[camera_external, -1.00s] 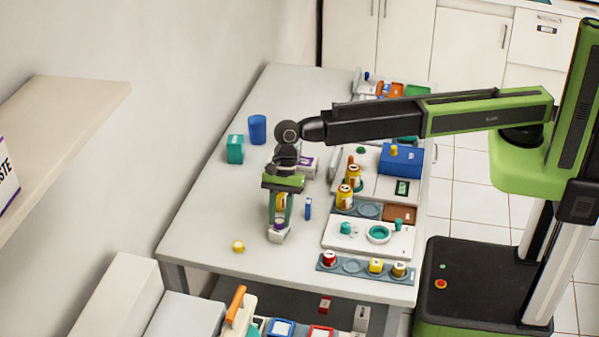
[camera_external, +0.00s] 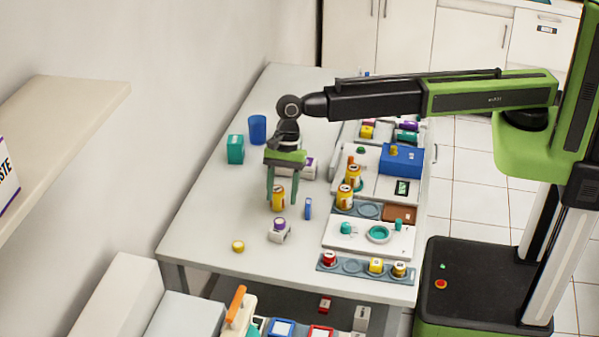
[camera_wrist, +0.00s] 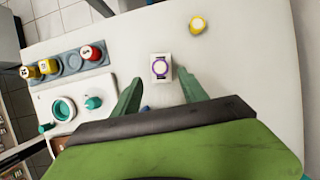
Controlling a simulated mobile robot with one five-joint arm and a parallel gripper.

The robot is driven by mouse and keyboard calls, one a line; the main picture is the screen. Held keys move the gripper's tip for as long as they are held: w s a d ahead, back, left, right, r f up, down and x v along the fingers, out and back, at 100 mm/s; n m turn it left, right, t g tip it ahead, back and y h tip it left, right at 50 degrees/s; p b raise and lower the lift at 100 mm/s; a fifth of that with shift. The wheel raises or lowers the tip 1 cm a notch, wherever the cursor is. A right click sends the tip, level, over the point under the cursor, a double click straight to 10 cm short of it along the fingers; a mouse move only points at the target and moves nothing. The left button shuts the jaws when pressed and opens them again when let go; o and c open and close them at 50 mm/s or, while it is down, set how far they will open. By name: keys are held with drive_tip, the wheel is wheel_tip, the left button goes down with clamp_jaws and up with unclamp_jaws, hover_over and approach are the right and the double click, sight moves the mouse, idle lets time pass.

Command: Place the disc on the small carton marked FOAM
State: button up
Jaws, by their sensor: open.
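A small white carton (camera_external: 279,237) stands on the table, and a purple-rimmed disc with a pale top (camera_external: 280,224) rests on it. In the wrist view the disc (camera_wrist: 160,68) lies about centred on the carton (camera_wrist: 160,79), flat and apart from my fingers. Any marking on the carton is too small to read. My gripper (camera_external: 282,205) is open and empty, raised above and behind the carton in the external view. In the wrist view my gripper's fingertips (camera_wrist: 160,80) are spread either side of the carton's line.
A yellow jar (camera_external: 278,198) shows between my fingers in the external view. A blue upright piece (camera_external: 308,208) stands right of the carton. A small yellow round item (camera_external: 238,246) lies front left. Trays with jars (camera_external: 352,266) line the right edge. The table's left front is mostly clear.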

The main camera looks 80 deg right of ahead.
drive_tip(key=p+v, duration=0.3)
drive_tip(key=v, duration=0.2)
drive_tip(key=shift+r, duration=0.2)
drive_tip(key=s+d+n+h, duration=0.1)
drive_tip(key=s+d+n, duration=0.4)
drive_tip(key=d, duration=0.8)
drive_tip(key=s+d+f+n+h, duration=0.1)
drive_tip(key=s+d+n, duration=0.5)
drive_tip(key=d, duration=0.7)
drive_tip(key=s+d+f+n+h, duration=0.1)
drive_tip(key=s+d+n, duration=0.5)
drive_tip(key=d, duration=0.6)
drive_tip(key=shift+d+n+h, duration=0.4)
drive_tip(key=shift+n+h, duration=0.1)
drive_tip(key=shift+h, duration=0.3)
